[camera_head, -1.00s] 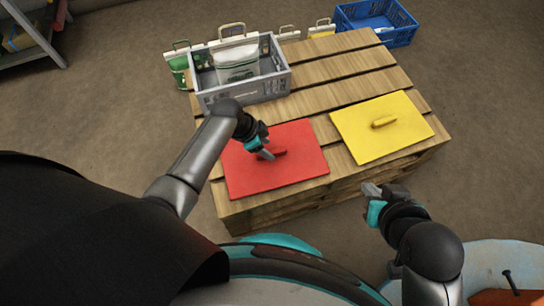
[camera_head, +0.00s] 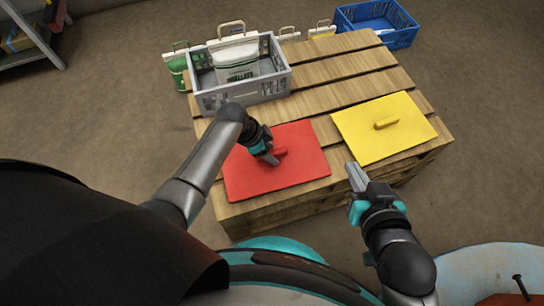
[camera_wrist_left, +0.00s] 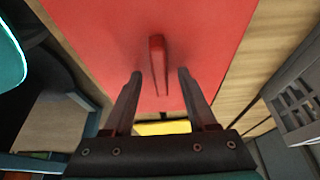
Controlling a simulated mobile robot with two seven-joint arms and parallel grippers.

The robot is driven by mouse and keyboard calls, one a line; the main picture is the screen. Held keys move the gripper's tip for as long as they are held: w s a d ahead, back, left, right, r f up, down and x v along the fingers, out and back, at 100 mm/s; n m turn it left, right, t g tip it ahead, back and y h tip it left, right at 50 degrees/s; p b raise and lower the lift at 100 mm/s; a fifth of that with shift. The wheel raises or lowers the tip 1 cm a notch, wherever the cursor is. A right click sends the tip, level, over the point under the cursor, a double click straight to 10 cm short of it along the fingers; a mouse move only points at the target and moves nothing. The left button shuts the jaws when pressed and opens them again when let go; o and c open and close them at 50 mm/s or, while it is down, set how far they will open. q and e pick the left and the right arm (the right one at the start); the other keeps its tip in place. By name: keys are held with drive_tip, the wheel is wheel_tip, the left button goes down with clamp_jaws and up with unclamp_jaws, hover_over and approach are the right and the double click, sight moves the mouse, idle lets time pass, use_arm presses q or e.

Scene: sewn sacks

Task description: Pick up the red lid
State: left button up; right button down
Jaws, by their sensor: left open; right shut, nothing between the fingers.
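The red lid (camera_head: 300,172) lies flat on the front left of the wooden pallet, with a red handle at its middle. The handle also shows in the left wrist view (camera_wrist_left: 158,62). My left gripper (camera_head: 271,158) is over the lid, at the handle. In the left wrist view its two fingers (camera_wrist_left: 159,80) are apart, with the handle between and beyond their tips. I cannot tell whether they touch it. My right gripper (camera_head: 356,178) is shut and empty, in front of the pallet's front edge, near the yellow lid.
The yellow lid (camera_head: 405,139) lies right of the red one. A grey crate (camera_head: 285,84) with a white sack (camera_head: 236,62) stands at the back left of the pallet (camera_head: 335,87). A blue crate (camera_head: 403,37) and more sacks are behind it. A round table (camera_head: 478,262) is at bottom right.

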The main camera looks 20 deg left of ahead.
use_arm(q)
drive_tip(key=shift+f, duration=0.25)
idle(0.3)
clamp_jaws()
idle(0.5)
